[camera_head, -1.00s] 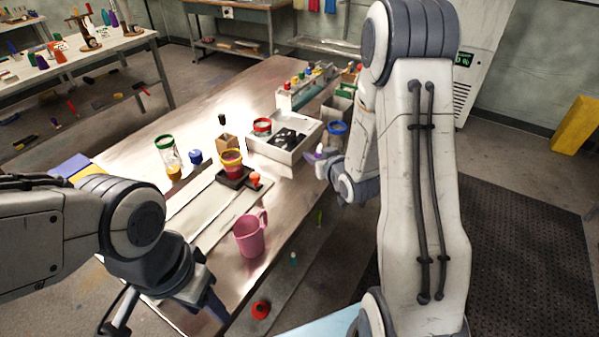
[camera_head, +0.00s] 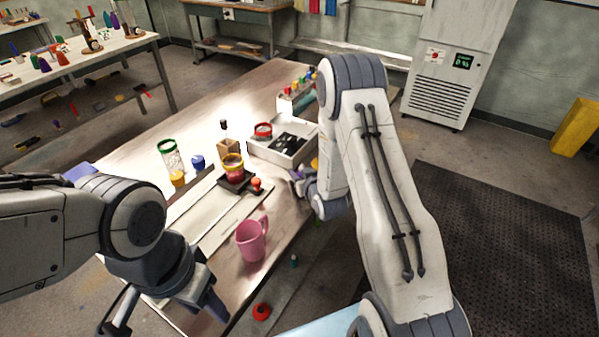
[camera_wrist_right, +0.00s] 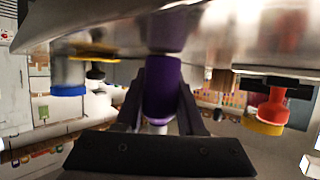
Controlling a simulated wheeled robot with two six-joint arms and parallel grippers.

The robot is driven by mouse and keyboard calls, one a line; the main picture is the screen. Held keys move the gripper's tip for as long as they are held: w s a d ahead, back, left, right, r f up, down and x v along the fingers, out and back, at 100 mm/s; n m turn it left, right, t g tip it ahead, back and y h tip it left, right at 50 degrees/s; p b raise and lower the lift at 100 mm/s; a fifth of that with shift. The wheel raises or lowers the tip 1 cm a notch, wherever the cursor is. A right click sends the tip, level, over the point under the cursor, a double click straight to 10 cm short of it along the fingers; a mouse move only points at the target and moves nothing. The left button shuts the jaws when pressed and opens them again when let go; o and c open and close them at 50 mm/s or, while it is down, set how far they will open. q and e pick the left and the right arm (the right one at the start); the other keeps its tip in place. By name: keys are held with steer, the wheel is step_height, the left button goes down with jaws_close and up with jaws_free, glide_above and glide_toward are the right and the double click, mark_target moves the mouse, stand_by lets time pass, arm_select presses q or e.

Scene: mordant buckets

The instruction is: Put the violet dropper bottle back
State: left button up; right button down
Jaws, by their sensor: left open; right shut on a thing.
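My right gripper (camera_head: 300,180) is at the table's right edge, beside the white tray, with its arm covering part of it. It is shut on the violet dropper bottle (camera_wrist_right: 163,90), which stands between its fingers in the right wrist view. Only a small violet patch of it shows in the head view. A row of small bottles with coloured caps (camera_head: 299,83) stands in a rack (camera_head: 292,101) at the table's far end, partly behind my right arm. My left gripper (camera_head: 208,308) is open and empty near the table's front left.
A red-and-yellow jar (camera_head: 233,166), a red-knobbed stamp (camera_head: 256,185), a wooden block (camera_head: 228,147), a green-rimmed jar (camera_head: 171,155) and a pink mug (camera_head: 251,241) stand on the table.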

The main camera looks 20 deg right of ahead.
steer(key=shift+f, duration=0.15)
steer(key=c, duration=0.5)
jaws_free()
